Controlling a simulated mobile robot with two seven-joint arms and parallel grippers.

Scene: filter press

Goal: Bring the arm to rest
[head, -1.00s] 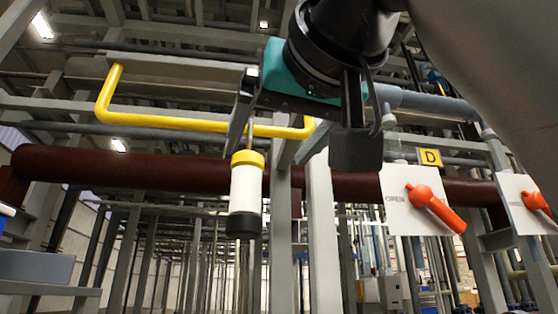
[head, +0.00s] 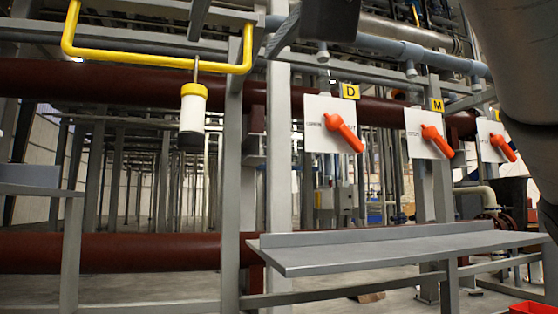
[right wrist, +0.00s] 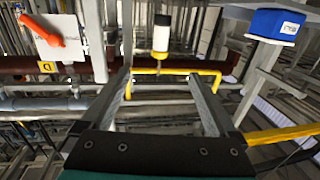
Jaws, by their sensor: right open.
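My right gripper (head: 330,15) shows only in part at the top edge of the head view, dark and cut off by the frame. In the right wrist view its two grey fingers (right wrist: 160,80) stand wide apart with nothing between them. The view between them falls on a yellow bar (right wrist: 176,74) and a white cylinder (right wrist: 161,38), both beyond the fingertips. My right arm fills the upper right corner of the head view. My left gripper is not in view.
A yellow U-shaped bar (head: 155,60) and a hanging white cylinder (head: 192,115) are at left. White plates with orange levers (head: 343,132) are at right. A grey shelf (head: 390,250) lies below them. A blue box (right wrist: 275,23) shows in the wrist view.

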